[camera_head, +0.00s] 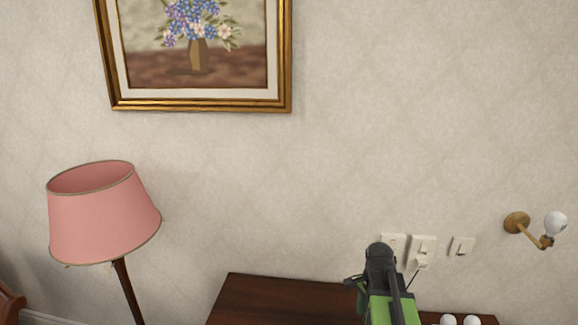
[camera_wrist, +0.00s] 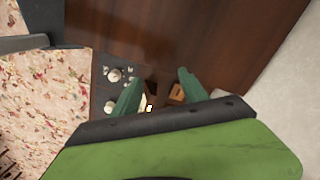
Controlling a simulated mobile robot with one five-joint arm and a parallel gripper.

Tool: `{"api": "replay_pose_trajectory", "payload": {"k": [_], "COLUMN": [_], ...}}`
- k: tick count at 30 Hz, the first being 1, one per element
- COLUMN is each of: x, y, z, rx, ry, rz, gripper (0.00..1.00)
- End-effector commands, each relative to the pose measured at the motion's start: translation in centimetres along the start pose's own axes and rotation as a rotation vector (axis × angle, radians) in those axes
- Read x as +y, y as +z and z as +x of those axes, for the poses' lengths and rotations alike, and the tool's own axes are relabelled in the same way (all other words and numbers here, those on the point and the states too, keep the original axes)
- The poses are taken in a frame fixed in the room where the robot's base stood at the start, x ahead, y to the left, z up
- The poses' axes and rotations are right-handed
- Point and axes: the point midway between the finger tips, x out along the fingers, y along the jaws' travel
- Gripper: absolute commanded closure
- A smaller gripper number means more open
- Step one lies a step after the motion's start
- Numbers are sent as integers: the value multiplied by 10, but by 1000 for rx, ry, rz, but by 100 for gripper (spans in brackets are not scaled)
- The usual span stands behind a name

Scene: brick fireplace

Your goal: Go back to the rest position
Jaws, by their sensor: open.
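My gripper (camera_wrist: 160,77) shows in the wrist view as two green fingers held well apart, with nothing gripped between them. Past the fingers are a small brown block (camera_wrist: 177,93) and a dark panel (camera_wrist: 100,85) bearing white round knobs or bulbs (camera_wrist: 114,75). In the head view my green and black arm is raised over the dark wooden furniture top (camera_head: 285,298), in front of the wall switches; the fingers cannot be made out clearly there.
Wall switches (camera_head: 461,247) and a brass sconce with a white bulb (camera_head: 555,224) are at right. Two white round things (camera_head: 471,320) show at the bottom edge. A pink lamp (camera_head: 103,215) stands left, below a framed flower painting (camera_head: 200,104). Floral carpet (camera_wrist: 45,110) lies left in the wrist view.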

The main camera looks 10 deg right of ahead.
Motion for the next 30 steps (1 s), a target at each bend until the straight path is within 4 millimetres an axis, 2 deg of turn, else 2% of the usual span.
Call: {"api": "replay_pose_trajectory", "payload": {"k": [1,3,6,9,10,15,18,22,30], "x": [-14,-28,-40,-43,-42,-33,-34,-34,-34], "y": [37,79,134,184,192,193,192,192,192], "z": [0,0,0,0,0,0,0,0,0], "rx": [0,0,0,0,1,0,0,0,0], "ry": [1,1,1,1,2,2,2,2,2], "rz": [-116,-272,-507,-788,-865,-1169,-1285,-1347,-1349], "gripper": [49,49,49,49,49,49,49,49,49]}}
